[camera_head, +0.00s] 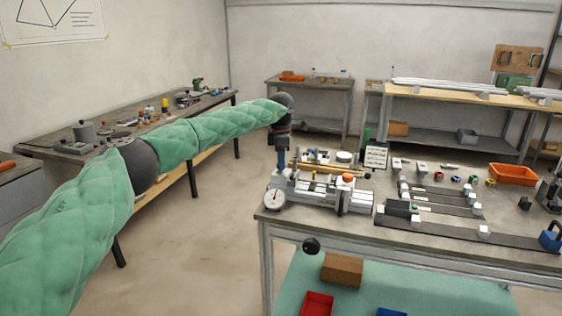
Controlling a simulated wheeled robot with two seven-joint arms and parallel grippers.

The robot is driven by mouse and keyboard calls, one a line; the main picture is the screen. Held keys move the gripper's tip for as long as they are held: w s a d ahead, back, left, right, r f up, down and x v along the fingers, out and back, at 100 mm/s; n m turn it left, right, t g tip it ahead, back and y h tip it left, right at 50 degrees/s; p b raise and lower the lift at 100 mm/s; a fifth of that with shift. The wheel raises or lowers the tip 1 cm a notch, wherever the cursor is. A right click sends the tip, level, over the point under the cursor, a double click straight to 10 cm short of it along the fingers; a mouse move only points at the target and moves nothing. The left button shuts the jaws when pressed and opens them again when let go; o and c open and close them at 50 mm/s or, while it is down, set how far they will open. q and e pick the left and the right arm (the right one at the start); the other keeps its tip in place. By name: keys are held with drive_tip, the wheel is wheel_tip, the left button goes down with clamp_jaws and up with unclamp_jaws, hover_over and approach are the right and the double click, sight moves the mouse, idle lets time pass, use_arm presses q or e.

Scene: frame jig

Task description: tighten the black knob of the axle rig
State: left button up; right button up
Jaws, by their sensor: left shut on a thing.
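The axle rig (318,194) is a light grey metal fixture at the left front corner of the work table. It has a round white dial (275,199) at its left end and an orange-topped part (348,178) near its right end. My left gripper (282,165) points down over the rig's left part, behind the dial. It is shut on a small part there. That part sits where the black knob would be, but the fingers hide it and its details are too small to tell. My right gripper is not in view.
The work table (440,238) also bears dark rails with white blocks, an orange bin (513,174) and a small sign (376,156). A round black piece (311,246) shows below its front edge. A long bench (60,134) stands left; floor between is clear.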

use_arm(q)
drive_tip(key=shift+f, duration=0.1)
drive_tip(key=o, duration=1)
drive_tip(key=shift+r, duration=0.55)
wheel_tip(320, 180, up, 7)
drive_tip(key=shift+f+b, duration=0.2)
drive_tip(key=shift+b, duration=0.45)
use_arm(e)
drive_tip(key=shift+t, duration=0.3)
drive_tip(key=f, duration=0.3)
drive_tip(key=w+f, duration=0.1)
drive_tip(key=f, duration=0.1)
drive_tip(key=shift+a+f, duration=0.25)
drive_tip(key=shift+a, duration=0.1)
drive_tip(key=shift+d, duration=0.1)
